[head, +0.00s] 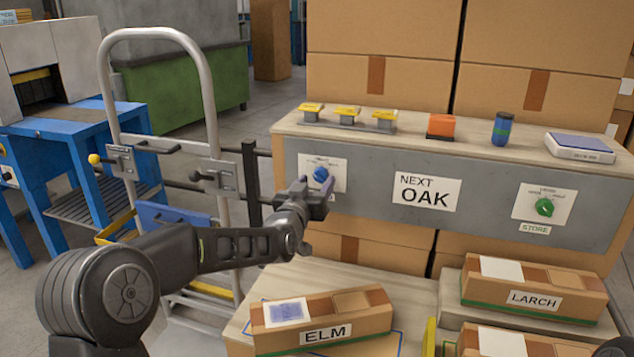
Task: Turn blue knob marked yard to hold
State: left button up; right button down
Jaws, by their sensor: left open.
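The blue knob (320,174) sits on a white plate (336,172) at the left of the grey panel. The small print on the plate is too fine to read, and any name label below the knob is hidden by my gripper. My left gripper (320,193) is open, in front of the panel and just below the knob in the picture. Its fingers cover the lower part of the plate. I cannot tell whether they touch the knob. My right gripper is not in view.
A green knob (544,206) with a STORE label (535,229) is at the panel's right. Between the knobs hangs a sign (425,192) reading NEXT OAK. Boxes marked ELM (322,318) and LARCH (533,287) lie below. A metal hand truck (207,90) stands at left.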

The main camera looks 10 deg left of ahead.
pick_arm(q)
jog(key=shift+w+d, duration=0.1)
jog(key=shift+w, duration=0.55)
grip_shut()
